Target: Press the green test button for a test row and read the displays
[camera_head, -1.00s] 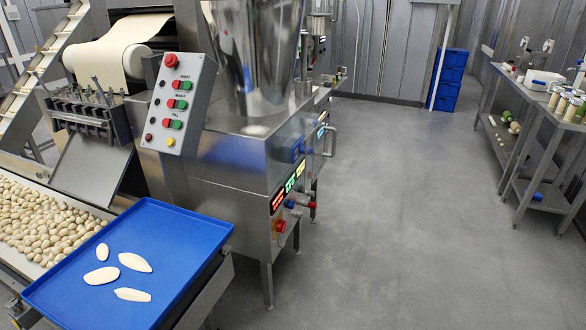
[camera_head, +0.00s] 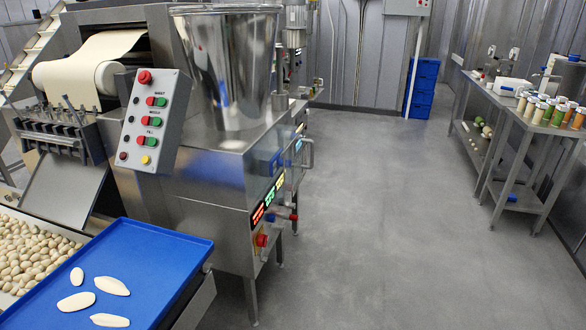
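A tilted grey control panel (camera_head: 133,128) stands at left on the steel machine. It has a large red mushroom button (camera_head: 145,77) on top and rows of red and green buttons, among them a green button (camera_head: 161,101) in the upper row and another green button (camera_head: 156,121) below. A yellow button (camera_head: 146,159) sits at the bottom. The row labels are too small to read surely. Small lit displays, red (camera_head: 258,213), green (camera_head: 269,197) and yellow (camera_head: 280,182), sit on the machine's side, seen at a steep angle; their figures are unreadable. Neither gripper is in view.
A blue tray (camera_head: 175,255) with several pale flat dough pieces juts out at front left, beside a bed of filled pasta (camera_head: 30,255). A steel hopper (camera_head: 232,65) tops the machine. A bench (camera_head: 510,110) with jars stands at right. The grey floor between is clear.

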